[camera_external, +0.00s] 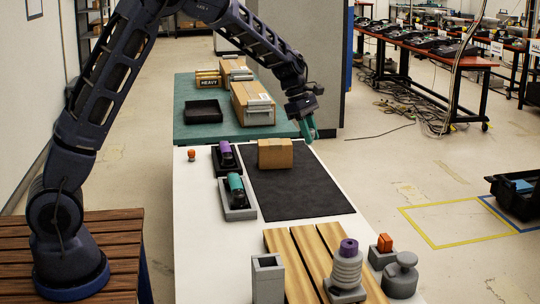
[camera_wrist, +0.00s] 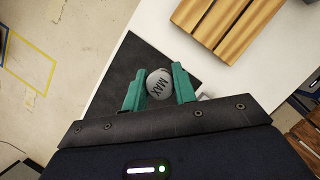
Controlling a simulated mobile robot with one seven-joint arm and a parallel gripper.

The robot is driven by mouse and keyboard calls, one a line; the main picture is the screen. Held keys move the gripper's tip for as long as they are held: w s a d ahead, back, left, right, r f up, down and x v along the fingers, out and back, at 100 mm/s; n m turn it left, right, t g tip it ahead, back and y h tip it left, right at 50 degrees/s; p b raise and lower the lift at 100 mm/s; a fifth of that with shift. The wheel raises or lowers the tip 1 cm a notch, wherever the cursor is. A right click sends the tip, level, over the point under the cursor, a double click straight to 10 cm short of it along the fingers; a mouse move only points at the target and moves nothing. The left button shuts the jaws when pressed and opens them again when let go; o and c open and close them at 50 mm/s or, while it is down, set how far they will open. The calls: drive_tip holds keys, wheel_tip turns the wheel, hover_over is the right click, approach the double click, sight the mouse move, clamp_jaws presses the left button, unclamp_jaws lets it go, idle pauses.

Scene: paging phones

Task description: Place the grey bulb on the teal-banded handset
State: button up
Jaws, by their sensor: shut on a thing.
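My gripper (camera_external: 308,126) hangs above the far right edge of the white table. In the wrist view, its teal fingers (camera_wrist: 159,72) are shut on a round grey bulb (camera_wrist: 159,86) marked "MAX". The bulb cannot be made out in the external view. The teal-banded handset (camera_external: 236,184) lies in a grey cradle (camera_external: 241,214) at the left of the black mat, lower left of my gripper and well apart from it.
A purple-banded handset (camera_external: 226,151) lies in a dark cradle just beyond. A small orange bulb (camera_external: 191,154) stands at left. A cardboard box (camera_external: 275,153) sits on the black mat (camera_external: 295,193). Wooden slats (camera_external: 290,252) and a purple-topped grey stack (camera_external: 346,268) are at the front.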

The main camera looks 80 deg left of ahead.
drive_tip(key=s+a+r+n, duration=0.2)
drive_tip(key=s+a, duration=0.6)
drive_tip(key=s, duration=0.1)
drive_tip(key=n+y, duration=0.1)
drive_tip(key=n, duration=0.1)
hover_over(236, 180)
drive_tip(key=shift+t, duration=0.4)
wheel_tip(236, 180, down, 18)
drive_tip(key=shift+f, duration=0.15)
drive_tip(key=shift+f, duration=0.15)
drive_tip(key=o, duration=1)
drive_tip(key=shift+c, duration=0.2)
drive_tip(key=v, duration=1.2)
drive_tip(key=shift+s+r, duration=0.15)
drive_tip(key=shift+r, duration=0.05)
